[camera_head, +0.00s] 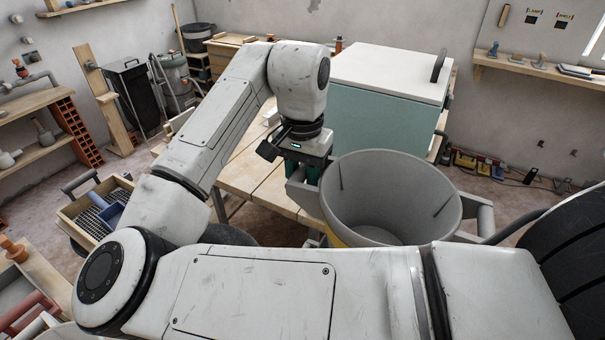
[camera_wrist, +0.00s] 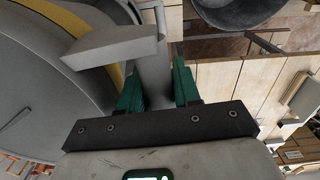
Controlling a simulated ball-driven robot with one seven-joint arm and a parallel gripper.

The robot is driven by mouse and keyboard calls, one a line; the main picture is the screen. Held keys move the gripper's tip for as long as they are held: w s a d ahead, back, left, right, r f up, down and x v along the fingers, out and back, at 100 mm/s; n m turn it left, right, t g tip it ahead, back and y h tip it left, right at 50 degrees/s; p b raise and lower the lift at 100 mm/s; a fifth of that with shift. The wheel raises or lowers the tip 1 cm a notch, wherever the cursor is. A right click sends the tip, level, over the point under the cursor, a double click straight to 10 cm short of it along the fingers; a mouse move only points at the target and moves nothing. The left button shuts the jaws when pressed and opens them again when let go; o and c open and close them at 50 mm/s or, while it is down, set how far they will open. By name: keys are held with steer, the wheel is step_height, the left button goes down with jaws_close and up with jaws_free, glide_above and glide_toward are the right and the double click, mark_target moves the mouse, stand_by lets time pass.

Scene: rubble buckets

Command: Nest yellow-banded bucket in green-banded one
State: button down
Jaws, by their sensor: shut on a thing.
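The yellow-banded bucket (camera_head: 390,185) is a wide light-grey tub, upright with its mouth up and its visible inside empty. Whether the bucket hangs or rests on something is hidden by my arm. No green band is visible on any bucket.
A wooden table (camera_head: 262,185) lies beside and behind the bucket, bearing a teal box with a white lid (camera_head: 385,95). A dark round vessel (camera_wrist: 240,12) sits beyond the table edge in the wrist view. A crate (camera_head: 95,212) stands at left.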

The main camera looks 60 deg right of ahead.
steer(key=shift+f+b, duration=0.4)
steer(key=shift+f, duration=0.55)
steer(key=shift+f+b, duration=0.9)
steer(key=shift+f, duration=0.75)
steer(key=shift+f+b, duration=0.65)
steer(key=shift+f, duration=0.8)
steer(key=shift+f+b, duration=0.95)
steer(key=shift+f, duration=0.45)
steer(key=c, duration=0.7)
jaws_free()
